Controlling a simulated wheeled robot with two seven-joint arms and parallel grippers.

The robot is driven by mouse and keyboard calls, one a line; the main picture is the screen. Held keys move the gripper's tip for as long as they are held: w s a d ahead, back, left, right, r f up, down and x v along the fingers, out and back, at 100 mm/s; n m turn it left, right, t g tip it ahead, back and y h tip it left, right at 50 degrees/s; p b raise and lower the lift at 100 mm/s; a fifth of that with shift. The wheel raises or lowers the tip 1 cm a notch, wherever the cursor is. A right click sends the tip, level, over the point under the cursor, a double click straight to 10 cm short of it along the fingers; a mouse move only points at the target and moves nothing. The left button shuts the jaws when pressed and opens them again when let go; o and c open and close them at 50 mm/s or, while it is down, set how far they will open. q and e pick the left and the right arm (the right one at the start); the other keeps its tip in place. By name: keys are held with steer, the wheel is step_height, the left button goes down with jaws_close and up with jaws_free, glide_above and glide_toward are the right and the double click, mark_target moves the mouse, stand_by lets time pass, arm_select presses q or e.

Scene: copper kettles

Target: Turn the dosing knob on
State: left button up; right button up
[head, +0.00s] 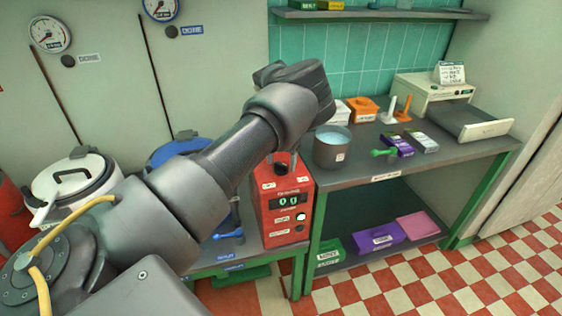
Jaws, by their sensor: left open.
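A red dosing unit (275,241) stands on the low bench, with a small display (288,202) on its front. A round pale knob (301,216) sits below the display on the right, with a smaller dark control (299,229) beneath it. The picture is too small to read the labels or the knob's setting. My left arm reaches across from the left, its wrist above and behind the unit. Dark parts of my left gripper (285,162) show just above the unit's top, partly hidden by my forearm. It is open and apart from the knob. My right gripper is out of view.
A steel pot of bluish liquid (332,150) stands on the grey table (365,172), right of the unit. White (75,180) and blue-lidded vessels are at left. The checkered floor is clear.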

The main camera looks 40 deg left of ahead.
mark_target(281, 163)
arm_select(q)
step_height(281, 163, up, 10)
steer(key=b, duration=0.1)
steer(key=shift+r, duration=0.2)
stand_by(0.5)
